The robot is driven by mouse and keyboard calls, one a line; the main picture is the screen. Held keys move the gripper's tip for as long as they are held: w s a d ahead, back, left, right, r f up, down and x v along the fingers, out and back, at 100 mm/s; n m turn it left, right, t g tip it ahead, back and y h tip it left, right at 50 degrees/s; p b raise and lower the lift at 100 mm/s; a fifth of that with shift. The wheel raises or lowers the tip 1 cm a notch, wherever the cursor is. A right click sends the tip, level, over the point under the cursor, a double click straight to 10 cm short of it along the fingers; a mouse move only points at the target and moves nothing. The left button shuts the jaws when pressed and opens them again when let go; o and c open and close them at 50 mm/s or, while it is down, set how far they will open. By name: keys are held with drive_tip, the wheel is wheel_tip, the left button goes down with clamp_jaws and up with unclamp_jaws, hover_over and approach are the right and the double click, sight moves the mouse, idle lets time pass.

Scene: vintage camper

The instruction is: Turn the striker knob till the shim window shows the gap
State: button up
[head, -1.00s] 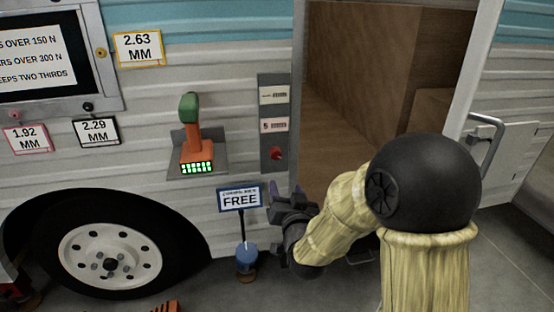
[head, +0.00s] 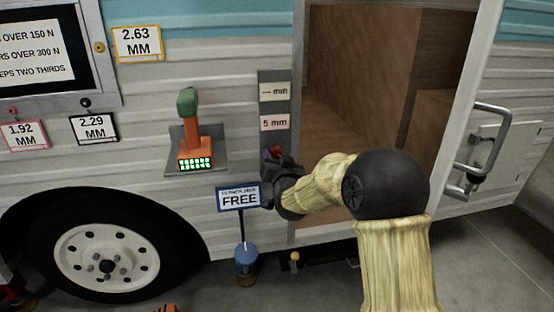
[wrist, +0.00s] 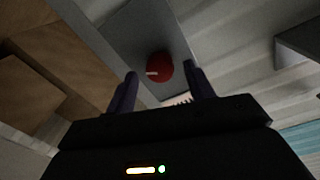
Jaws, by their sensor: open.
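The red striker knob (wrist: 159,67) sits on a grey strike plate (wrist: 143,32) beside the camper's doorway. In the wrist view it lies between the tips of my open gripper (wrist: 163,78), with visible space on both sides and a white pointer mark toward the left. In the head view only part of the knob (head: 276,151) shows behind my gripper (head: 270,161). Above it on the plate, a lower window (head: 274,123) seems to read "5 mm". The upper window (head: 274,92) seems to show a dash and "mm". I cannot tell which is the shim window.
Tags hang on the camper wall: 2.63 MM (head: 137,44), 2.29 MM (head: 94,128) and 1.92 MM (head: 23,135). An orange and green device (head: 193,140) with a lit display stands on a small shelf left of the plate. A blue "FREE" sign (head: 239,198) stands below my gripper's left side.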

drive_tip(key=shift+x, duration=0.75)
drive_tip(key=c, duration=1)
drive_tip(key=shift+o, duration=0.2)
